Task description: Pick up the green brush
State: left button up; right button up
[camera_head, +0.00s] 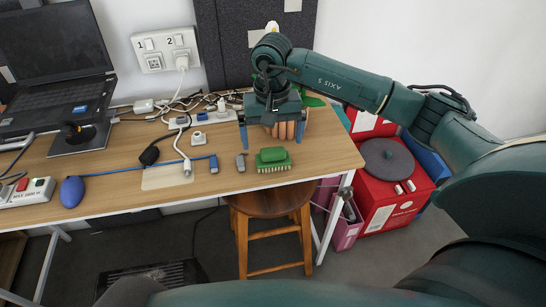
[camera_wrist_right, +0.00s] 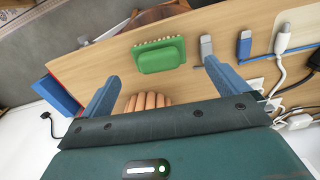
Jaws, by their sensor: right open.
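The green brush (camera_head: 272,158) lies on the wooden table near its front edge, right of the middle. It also shows in the right wrist view (camera_wrist_right: 160,58), with its pale bristles along one long side. My right gripper (camera_head: 273,137) is just behind the brush, pointing down with its fingers spread wide and nothing held. In the right wrist view the brush lies beyond the gap between the fingertips (camera_wrist_right: 163,74), apart from both. My left gripper is not in view.
A tan finger-like object (camera_head: 285,130) stands under my right gripper, between its fingers. A small grey USB stick (camera_head: 240,162) lies left of the brush. Cables and plugs (camera_head: 190,140) fill the table further left. A wooden stool (camera_head: 268,205) stands below the front edge.

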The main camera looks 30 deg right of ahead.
aim_at(273, 150)
jog(key=shift+d+f, duration=0.1)
jog(key=shift+f, duration=3.35)
jog(key=shift+c, duration=0.6)
jog(key=c, duration=1)
notch_tip(273, 150, up, 10)
jog(key=shift+r, duration=0.1)
